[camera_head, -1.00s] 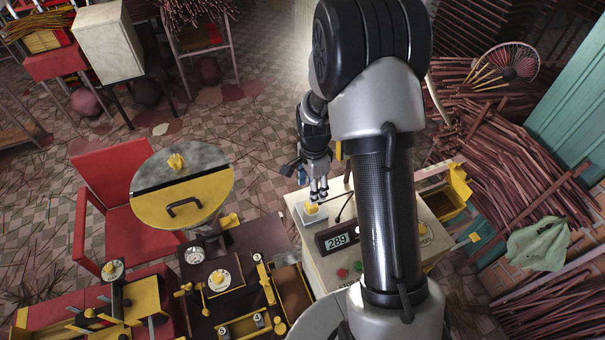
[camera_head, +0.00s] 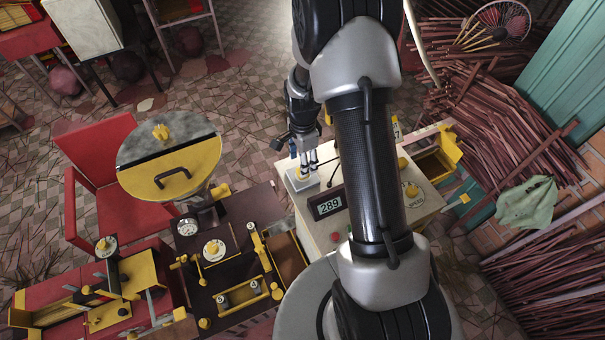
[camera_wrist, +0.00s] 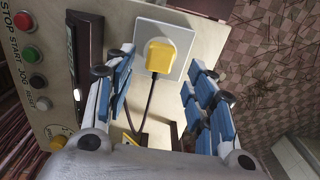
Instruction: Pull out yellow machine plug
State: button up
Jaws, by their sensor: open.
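The yellow plug (camera_wrist: 160,55) sits in a white square socket (camera_wrist: 178,31) on the cream machine's top, with a dark cord hanging from it. In the wrist view my gripper (camera_wrist: 160,82) is open, its blue-padded fingers apart on the left and right of the plug's line. The plug lies just beyond the fingertips, between their lines, and I see no contact. In the head view my gripper (camera_head: 305,165) points down over the socket plate (camera_head: 298,183) and mostly hides the plug.
The cream machine (camera_head: 312,232) carries a display reading 289 (camera_head: 329,205). STOP, START, JOG and RESET buttons (camera_wrist: 29,54) line its panel. Bundled sticks (camera_head: 490,110) lie right.

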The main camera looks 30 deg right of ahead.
notch_tip(320, 180, down, 5)
jog(key=b, duration=0.3)
jog(key=shift+f+b, duration=0.15)
jog(key=shift+b, duration=0.2)
dwell(1.2)
grip_shut()
dwell(0.4)
jog(key=shift+r, duration=0.2)
jog(key=shift+r+p, duration=1.45)
jog(key=shift+r, duration=1.45)
